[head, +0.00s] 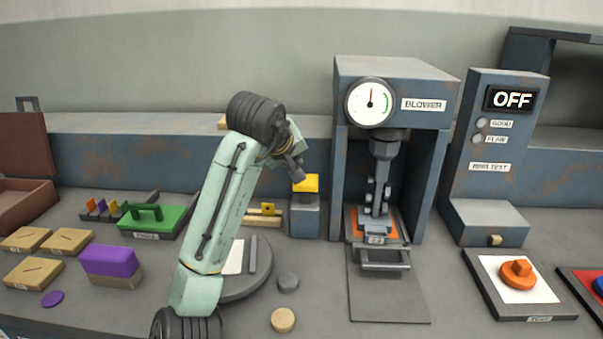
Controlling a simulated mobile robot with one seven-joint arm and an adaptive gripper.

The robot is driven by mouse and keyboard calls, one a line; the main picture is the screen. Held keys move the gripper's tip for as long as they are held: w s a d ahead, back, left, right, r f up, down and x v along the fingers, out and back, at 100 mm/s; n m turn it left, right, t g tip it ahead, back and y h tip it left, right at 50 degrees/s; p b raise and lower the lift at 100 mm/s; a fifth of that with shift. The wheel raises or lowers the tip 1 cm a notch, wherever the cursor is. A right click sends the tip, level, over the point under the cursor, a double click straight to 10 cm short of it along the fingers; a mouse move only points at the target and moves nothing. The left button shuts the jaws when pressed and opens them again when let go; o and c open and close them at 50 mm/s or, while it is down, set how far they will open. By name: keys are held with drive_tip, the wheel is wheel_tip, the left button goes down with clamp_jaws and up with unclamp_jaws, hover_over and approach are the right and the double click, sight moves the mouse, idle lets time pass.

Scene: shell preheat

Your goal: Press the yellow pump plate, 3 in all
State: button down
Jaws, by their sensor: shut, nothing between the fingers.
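The yellow pump plate (306,184) sits on top of a small blue-grey block (305,218) just left of the blower housing. My gripper (299,174) is shut and empty, at the end of my pale green arm. Its fingertips point down and right, at the upper left edge of the plate in the picture. I cannot tell whether they touch the plate or are a little above or in front of it. The gripper covers part of the plate's left side.
The blower (436,92), with a dial gauge (371,103), stands close to the right of the pump. A tester reading OFF (512,99) is further right. A round grey plate (262,277) and a green block (151,222) lie left of the pump.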

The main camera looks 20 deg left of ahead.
sight(309, 177)
drive_tip(key=shift+g+h, duration=0.3)
drive_tip(key=shift+h, duration=0.1)
drive_tip(key=f, duration=0.3)
drive_tip(key=w+d+f, duration=0.1)
drive_tip(key=f, duration=0.1)
drive_tip(key=shift+w+f, duration=0.1)
drive_tip(key=shift+f, duration=0.1)
drive_tip(key=shift+d, duration=0.1)
wheel_tip(309, 177, up, 3)
drive_tip(key=p, duration=0.2)
drive_tip(key=shift+f+p, duration=0.1)
drive_tip(key=shift+p, duration=0.3)
drive_tip(key=shift+w+d+r+p, duration=0.35)
drive_tip(key=shift+r+p, duration=0.2)
drive_tip(key=shift+p, duration=0.2)
drive_tip(key=shift+w+d+p, duration=0.3)
drive_tip(key=shift+w+d, duration=0.05)
drive_tip(key=shift+w, duration=0.1)
drive_tip(key=shift+a+r, duration=0.1)
drive_tip(key=shift+a, duration=0.05)
drive_tip(key=shift+a, duration=0.2)
drive_tip(key=shift+s, duration=0.1)
